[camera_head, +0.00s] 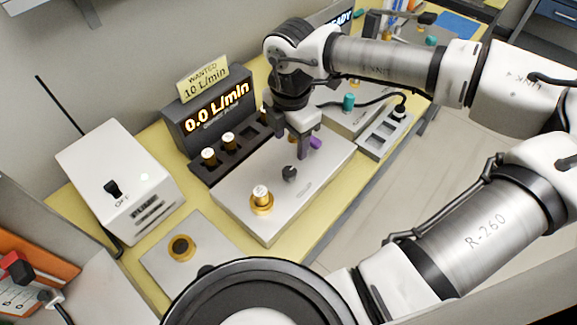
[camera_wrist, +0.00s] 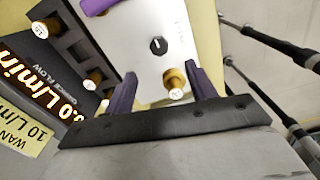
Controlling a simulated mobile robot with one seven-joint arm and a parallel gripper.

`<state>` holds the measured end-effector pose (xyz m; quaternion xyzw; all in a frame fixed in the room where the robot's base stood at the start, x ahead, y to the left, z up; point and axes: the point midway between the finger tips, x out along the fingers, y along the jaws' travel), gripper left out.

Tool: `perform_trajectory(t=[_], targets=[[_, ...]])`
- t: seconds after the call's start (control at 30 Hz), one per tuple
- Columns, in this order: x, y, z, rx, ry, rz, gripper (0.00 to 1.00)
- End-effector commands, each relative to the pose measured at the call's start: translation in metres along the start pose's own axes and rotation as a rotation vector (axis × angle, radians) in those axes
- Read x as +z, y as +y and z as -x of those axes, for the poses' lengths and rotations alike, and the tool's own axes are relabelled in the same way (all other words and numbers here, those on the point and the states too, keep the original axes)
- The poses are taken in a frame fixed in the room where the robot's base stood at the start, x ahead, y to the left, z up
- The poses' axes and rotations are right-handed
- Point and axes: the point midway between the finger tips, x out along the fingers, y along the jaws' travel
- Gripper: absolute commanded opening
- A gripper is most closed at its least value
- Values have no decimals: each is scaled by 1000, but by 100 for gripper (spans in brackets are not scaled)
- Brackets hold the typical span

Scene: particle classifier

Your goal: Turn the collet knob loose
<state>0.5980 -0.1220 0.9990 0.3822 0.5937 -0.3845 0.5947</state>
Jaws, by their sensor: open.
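A brass collar (camera_head: 261,207), which I take for the collet knob, sits on the silver plate's near end around an upright white-topped brass piece (camera_head: 261,192). My gripper (camera_head: 304,148) hangs over the plate's far part in the head view, apart from the collar. My gripper (camera_wrist: 162,85) is open, with nothing between its fingers. A black dial (camera_head: 289,173) with a white mark is on the plate (camera_head: 238,190); it also shows in the wrist view (camera_wrist: 158,45).
A purple part (camera_head: 315,142) shows beside my fingers. The display (camera_head: 213,107) reads 0.0 L/min; the sign (camera_head: 202,82) says WANTED 10 L/min. A dark rack (camera_head: 196,170) holds brass pieces. A white switch box (camera_head: 120,178) and a plate with a brass fitting (camera_head: 181,247) stand at left.

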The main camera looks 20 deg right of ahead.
Motion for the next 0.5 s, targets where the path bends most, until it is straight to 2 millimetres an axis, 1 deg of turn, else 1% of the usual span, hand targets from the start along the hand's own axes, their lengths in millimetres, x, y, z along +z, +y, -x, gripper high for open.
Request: perform_trajectory(t=[0.03,0.2,0.4,0.5], targets=[[-1,0,-17,-1,3,2,56],[-1,1,-55,1,4,3,56],[-1,1,-89,2,4,4,56],[-1,1,-99,3,4,4,56]])
